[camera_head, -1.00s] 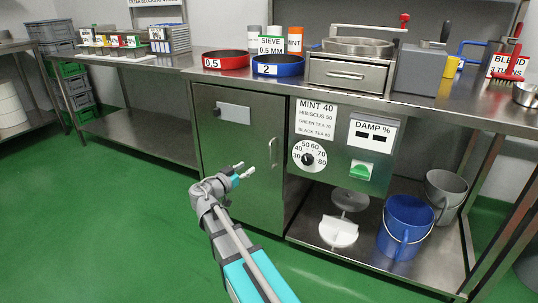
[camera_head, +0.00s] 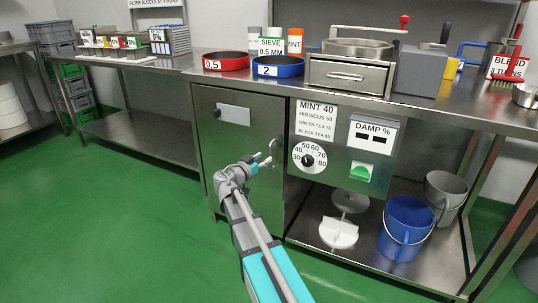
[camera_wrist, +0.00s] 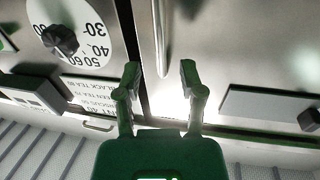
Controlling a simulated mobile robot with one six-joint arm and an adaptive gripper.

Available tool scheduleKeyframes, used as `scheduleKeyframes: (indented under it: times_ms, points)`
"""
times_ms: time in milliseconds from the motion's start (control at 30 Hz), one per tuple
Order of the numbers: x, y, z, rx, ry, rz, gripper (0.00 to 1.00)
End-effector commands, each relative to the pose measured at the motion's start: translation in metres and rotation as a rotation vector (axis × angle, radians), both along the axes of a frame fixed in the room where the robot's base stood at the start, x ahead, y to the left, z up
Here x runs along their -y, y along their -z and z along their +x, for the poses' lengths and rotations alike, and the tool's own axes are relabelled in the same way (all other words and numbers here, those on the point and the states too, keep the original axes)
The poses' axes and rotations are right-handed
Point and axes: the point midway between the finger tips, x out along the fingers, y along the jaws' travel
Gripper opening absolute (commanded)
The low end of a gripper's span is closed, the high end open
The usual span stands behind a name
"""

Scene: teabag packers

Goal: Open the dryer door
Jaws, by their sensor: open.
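The dryer door (camera_head: 235,140) is a steel panel at the left of the dryer front, and it looks shut. Its handle (camera_head: 273,148) is a thin upright bar near the door's right edge. My gripper (camera_head: 263,161) is open in front of the door, close to the handle. In the upside-down wrist view, the handle (camera_wrist: 160,35) reaches down to between the two open fingertips of my gripper (camera_wrist: 160,80). A finger shows on each side, and neither looks shut on the bar. I cannot tell whether either finger touches it.
Right of the door are a dial (camera_head: 308,160), a green switch (camera_head: 361,172) and a damp display (camera_head: 372,135). A blue bucket (camera_head: 405,230) and a grey bucket (camera_head: 446,195) stand on the lower shelf. The green floor (camera_head: 120,220) at left is clear.

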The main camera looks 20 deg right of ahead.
Motion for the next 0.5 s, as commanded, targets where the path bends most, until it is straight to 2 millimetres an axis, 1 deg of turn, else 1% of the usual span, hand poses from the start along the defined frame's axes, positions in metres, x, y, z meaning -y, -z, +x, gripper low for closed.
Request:
scheduleKeyframes:
  times_ms: [33, 100, 200, 333, 500]
  points:
    - [0.008, 0.000, 0.006, 0.000, 0.001, 0.000, 0.51]
    - [0.017, 0.000, 0.009, 0.000, 0.002, 0.000, 0.51]
    - [0.026, 0.000, 0.015, 0.000, 0.000, 0.000, 0.51]
    - [0.036, 0.000, 0.018, 0.000, 0.001, 0.000, 0.51]
    - [0.041, 0.000, 0.020, 0.000, 0.000, 0.000, 0.51]
